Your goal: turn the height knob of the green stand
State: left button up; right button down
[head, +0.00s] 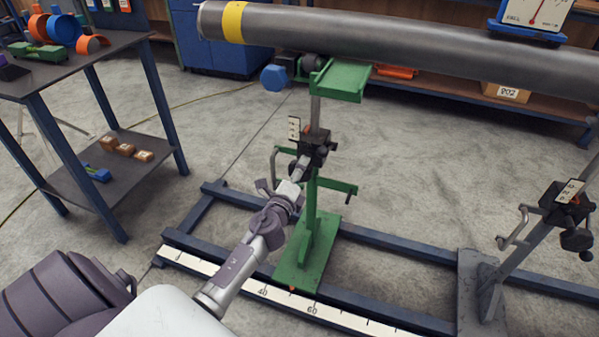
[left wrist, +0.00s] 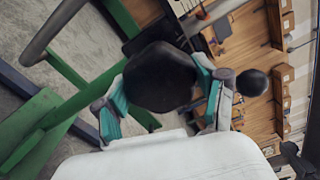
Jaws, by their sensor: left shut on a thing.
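The green stand (head: 318,215) stands upright on a blue floor frame, with a black clamp block (head: 316,148) partway up its post. My left gripper (head: 302,166) reaches up to this block from the lower left. In the left wrist view a large dark knob (left wrist: 160,78) sits between the teal-padded fingers of my left gripper (left wrist: 162,92), which are shut on it from both sides. A smaller black ball (left wrist: 253,82) shows to the right of the fingers. In the head view the knob is mostly hidden by the gripper. My right gripper is not in view.
A grey pipe (head: 400,45) with a yellow band runs above the green stand's top plate (head: 341,80). A grey stand (head: 487,290) is at the right. A scale strip (head: 285,298) lies along the frame. A dark table (head: 60,75) stands at the left.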

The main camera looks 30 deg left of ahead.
pick_arm(q)
jog(key=shift+d, duration=0.1)
dwell(0.3)
jog(key=o, duration=1.1)
jog(key=shift+o, duration=0.2)
jog(key=shift+s, duration=0.1)
jog(key=v, duration=1.1)
jog(key=shift+s, duration=0.4)
jog(key=shift+f, duration=0.1)
